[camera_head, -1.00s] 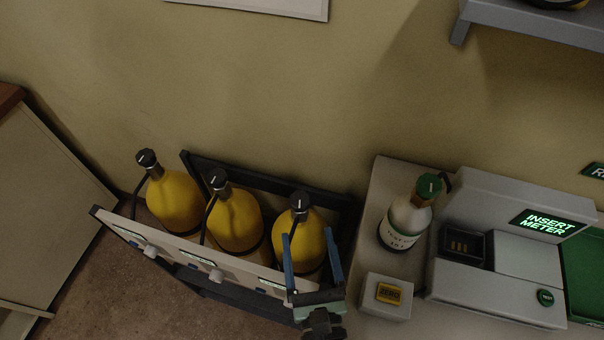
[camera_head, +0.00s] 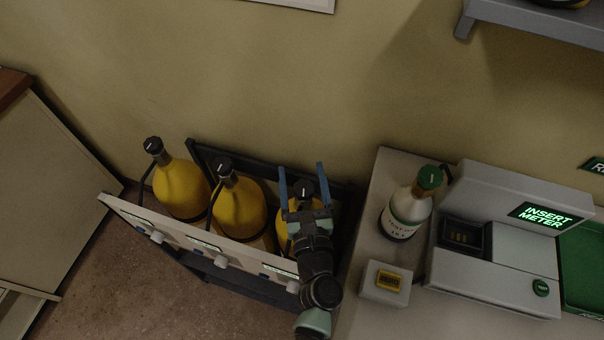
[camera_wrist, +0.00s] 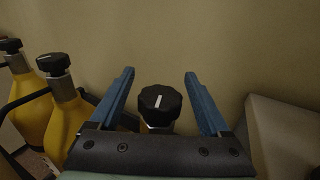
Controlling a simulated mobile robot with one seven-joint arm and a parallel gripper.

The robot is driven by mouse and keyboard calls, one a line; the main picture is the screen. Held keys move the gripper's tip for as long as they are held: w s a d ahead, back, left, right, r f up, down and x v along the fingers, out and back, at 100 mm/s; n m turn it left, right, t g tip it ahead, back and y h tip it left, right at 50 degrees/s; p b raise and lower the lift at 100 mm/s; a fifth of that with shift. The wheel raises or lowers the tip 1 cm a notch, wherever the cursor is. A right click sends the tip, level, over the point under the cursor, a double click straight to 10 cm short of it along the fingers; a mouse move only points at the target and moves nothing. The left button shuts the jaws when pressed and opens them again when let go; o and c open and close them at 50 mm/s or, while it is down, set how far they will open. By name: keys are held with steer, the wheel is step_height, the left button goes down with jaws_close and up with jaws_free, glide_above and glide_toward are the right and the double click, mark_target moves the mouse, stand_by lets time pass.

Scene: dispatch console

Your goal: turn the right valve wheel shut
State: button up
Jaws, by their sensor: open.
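The right valve wheel (camera_head: 304,188) is a black knob with a white mark on top of the right yellow cylinder (camera_head: 284,214). In the wrist view the same wheel (camera_wrist: 160,104) lies between the two blue fingers, with a gap on each side. My gripper (camera_head: 302,172) is open and empty around or just above the wheel; I cannot tell the exact height. The white mark points nearly straight up in the wrist view. My gripper and arm hide much of the right cylinder.
Two more yellow cylinders (camera_head: 240,210) (camera_head: 181,190) with black wheels stand to the left in the rack (camera_head: 125,208). A grey bench (camera_head: 384,170) at right holds a green-capped bottle (camera_head: 405,212), a small yellow-buttoned box (camera_head: 386,283) and a meter station (camera_head: 510,262).

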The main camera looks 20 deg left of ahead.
jaws_close()
steer(key=h+b, duration=0.1)
steer(key=m+h+b, duration=0.1)
steer(key=b, duration=0.1)
steer(key=shift+d+f+t, duration=0.15)
steer(key=shift+f+t, duration=0.15)
steer(key=shift+t, duration=0.1)
steer(key=shift+w+d+m+h+b, duration=0.1)
steer(key=shift+d+m+h+b, duration=0.05)
steer(key=shift+m+h+b, duration=0.65)
steer(key=shift+d+r+t+h+b, duration=0.1)
steer(key=shift+r+t+h+b, duration=0.15)
steer(key=shift+t+h+b, duration=0.2)
steer(key=shift+m, duration=0.3)
jaws_free()
